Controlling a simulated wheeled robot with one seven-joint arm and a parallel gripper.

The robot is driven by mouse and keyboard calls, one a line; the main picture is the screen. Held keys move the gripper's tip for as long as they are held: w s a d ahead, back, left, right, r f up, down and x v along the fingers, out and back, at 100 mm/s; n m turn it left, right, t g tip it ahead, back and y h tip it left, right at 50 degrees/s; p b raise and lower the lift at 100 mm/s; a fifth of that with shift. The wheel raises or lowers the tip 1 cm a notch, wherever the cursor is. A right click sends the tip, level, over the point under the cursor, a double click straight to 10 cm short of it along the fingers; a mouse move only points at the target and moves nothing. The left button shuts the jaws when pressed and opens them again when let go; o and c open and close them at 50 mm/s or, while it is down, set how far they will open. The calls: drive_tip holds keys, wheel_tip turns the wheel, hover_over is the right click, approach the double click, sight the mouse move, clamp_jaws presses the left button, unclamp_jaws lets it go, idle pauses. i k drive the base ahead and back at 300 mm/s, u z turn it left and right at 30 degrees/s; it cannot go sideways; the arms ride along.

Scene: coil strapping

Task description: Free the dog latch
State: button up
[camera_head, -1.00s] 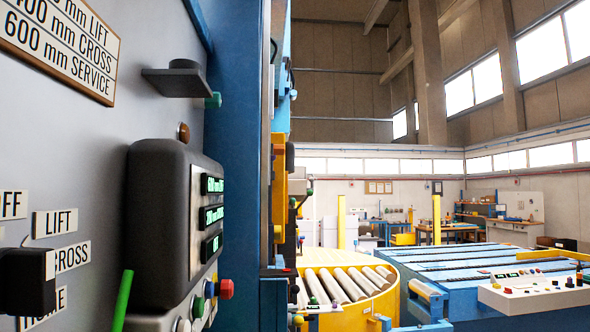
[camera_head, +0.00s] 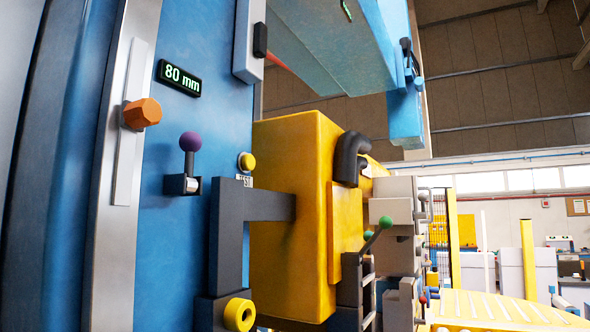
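No part is labelled as the dog latch, so I cannot tell which one it is. A blue machine column fills the left of the head view. A lever with a green ball (camera_head: 385,222) slants up to the right beside the yellow housing (camera_head: 290,215). My gripper is not in view.
A green display (camera_head: 179,78) reads 80 mm. A yellow button (camera_head: 247,162) sits above a partly hidden TEST label. A dark bracket (camera_head: 225,235) joins the housing, above a yellow ring (camera_head: 239,314). A blue beam (camera_head: 335,45) overhangs. Yellow posts (camera_head: 453,230) stand at right.

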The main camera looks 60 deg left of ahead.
sight(190, 142)
drive_tip(key=i, duration=0.3)
drive_tip(key=u, duration=3.55)
